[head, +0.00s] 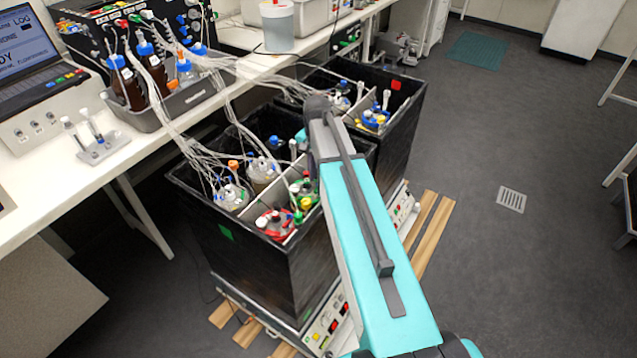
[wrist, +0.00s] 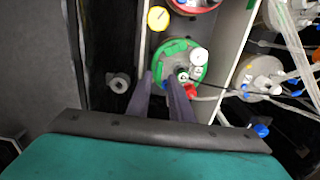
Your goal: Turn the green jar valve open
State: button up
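The green jar (wrist: 172,48) shows from above in the wrist view, with a green ring lid, a white cap (wrist: 199,56) and a red part (wrist: 191,91) at its lower right. A small pale fitting with green (wrist: 182,75) sits near the lid's middle; I cannot tell for sure whether it is the valve. My gripper (wrist: 160,78) is open, its two dark fingers apart at the lid's near edge. I cannot tell whether they touch anything. In the head view the green jar (head: 305,184) is partly behind my arm, and my gripper is hidden.
The jar stands in a black open box (head: 262,270) with a pale divider (wrist: 229,60). A red-lidded jar (head: 273,223), a yellow gauge-like disc (wrist: 158,18) and other tubed jars (head: 232,196) are close by. Loose tubes run to the bench (head: 130,165).

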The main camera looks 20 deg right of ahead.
jog(key=shift+f+p, duration=0.3)
jog(key=shift+f, duration=1.95)
grip_shut()
jog(key=shift+d, duration=0.1)
